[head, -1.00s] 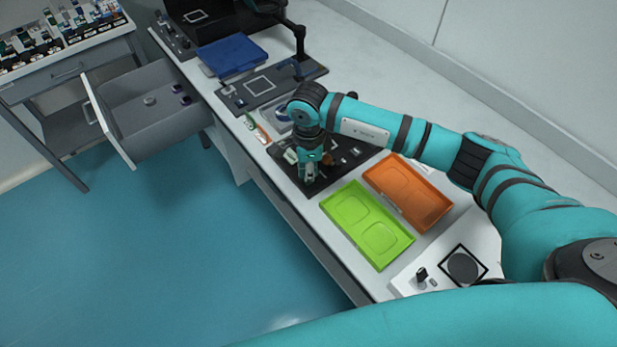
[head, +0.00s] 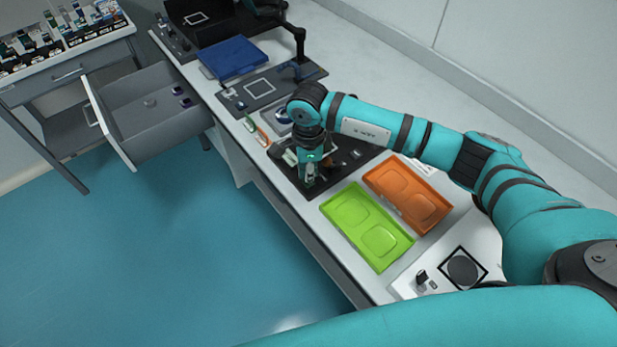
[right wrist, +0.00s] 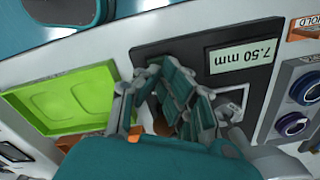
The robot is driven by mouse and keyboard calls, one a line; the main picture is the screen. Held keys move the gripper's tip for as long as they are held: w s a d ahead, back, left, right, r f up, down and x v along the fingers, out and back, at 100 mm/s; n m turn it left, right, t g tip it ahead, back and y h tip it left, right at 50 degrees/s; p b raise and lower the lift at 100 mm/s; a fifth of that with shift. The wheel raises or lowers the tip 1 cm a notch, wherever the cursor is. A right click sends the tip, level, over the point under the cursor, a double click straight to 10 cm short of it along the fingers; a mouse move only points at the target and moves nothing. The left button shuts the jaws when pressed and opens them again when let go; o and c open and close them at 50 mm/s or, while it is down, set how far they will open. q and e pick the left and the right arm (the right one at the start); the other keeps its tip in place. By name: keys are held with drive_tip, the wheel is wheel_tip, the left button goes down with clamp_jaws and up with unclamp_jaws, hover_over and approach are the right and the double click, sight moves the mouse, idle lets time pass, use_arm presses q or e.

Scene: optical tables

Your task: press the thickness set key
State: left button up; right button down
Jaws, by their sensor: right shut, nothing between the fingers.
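The dark panel (head: 352,152) lies on the bench left of the trays in the head view. In the right wrist view, the dark panel (right wrist: 190,48) carries a pale display (right wrist: 238,57) reading 7.50 mm. My right gripper (head: 309,179) points down over the panel's front part. It is shut and empty. In the right wrist view its fingers (right wrist: 180,105) cover part of the panel. I cannot make out the thickness set key, and cannot tell whether the fingertips touch the panel. My left gripper is not in view.
A green tray (head: 350,212) and an orange tray (head: 405,190) lie right of the panel. A white device with a round dark plate (head: 463,269) is nearer. A blue case (head: 232,56) lies farther back. An open drawer (head: 148,103) stands across the floor at left.

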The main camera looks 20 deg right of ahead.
wheel_tip(320, 180, up, 7)
drive_tip(key=p, duration=0.3)
drive_tip(key=shift+f, duration=0.15)
idle(0.6)
